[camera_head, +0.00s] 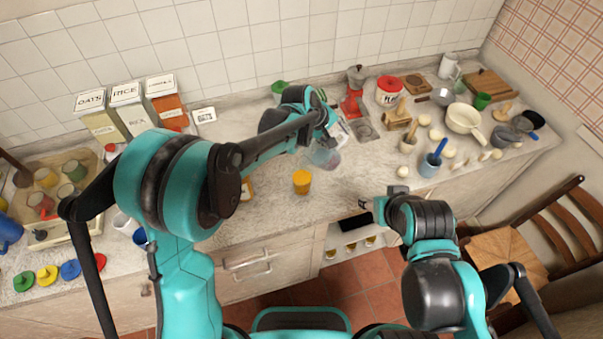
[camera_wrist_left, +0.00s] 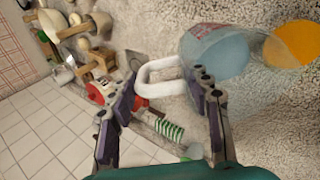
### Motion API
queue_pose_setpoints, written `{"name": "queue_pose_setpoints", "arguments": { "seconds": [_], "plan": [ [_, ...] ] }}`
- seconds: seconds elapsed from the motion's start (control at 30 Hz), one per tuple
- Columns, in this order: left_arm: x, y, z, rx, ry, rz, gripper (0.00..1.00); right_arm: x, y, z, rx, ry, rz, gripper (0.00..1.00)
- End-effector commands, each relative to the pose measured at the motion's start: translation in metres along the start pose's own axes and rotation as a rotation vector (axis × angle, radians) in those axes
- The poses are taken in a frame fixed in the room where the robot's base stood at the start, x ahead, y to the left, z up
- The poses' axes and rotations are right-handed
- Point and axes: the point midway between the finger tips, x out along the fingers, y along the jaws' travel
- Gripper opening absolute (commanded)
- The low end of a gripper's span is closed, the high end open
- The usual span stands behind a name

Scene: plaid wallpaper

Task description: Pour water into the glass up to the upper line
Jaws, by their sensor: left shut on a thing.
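A clear jug (camera_head: 323,155) with pale bluish water is over the counter in the head view. Its white handle (camera_wrist_left: 160,72) lies between the fingers of my left gripper (camera_wrist_left: 163,88) in the left wrist view, and the gripper is shut on it. The jug looks tilted. An orange cup-shaped thing (camera_head: 302,181) stands upright on the counter, just below and left of the jug. It also shows in the left wrist view (camera_wrist_left: 294,43), at the jug's far end. I cannot tell whether it is the glass, and no lines are readable. My right gripper (camera_head: 362,211) is small near the counter's front edge.
A red-lidded flour jar (camera_head: 389,91) and a red appliance (camera_head: 353,103) stand behind the jug. Canisters (camera_head: 128,106) stand at the back left. The counter just right of the orange thing is clear.

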Motion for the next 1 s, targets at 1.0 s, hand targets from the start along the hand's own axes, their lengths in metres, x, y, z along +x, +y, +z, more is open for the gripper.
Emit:
{"name": "queue_pose_setpoints", "arguments": {
  "seconds": [1.0],
  "plan": [
    [0.106,0.004,0.001,0.004,-0.006,-0.518,0.04,0.021,0.000,0.015,0.000,0.000,0.000,0.51]
  ]
}}
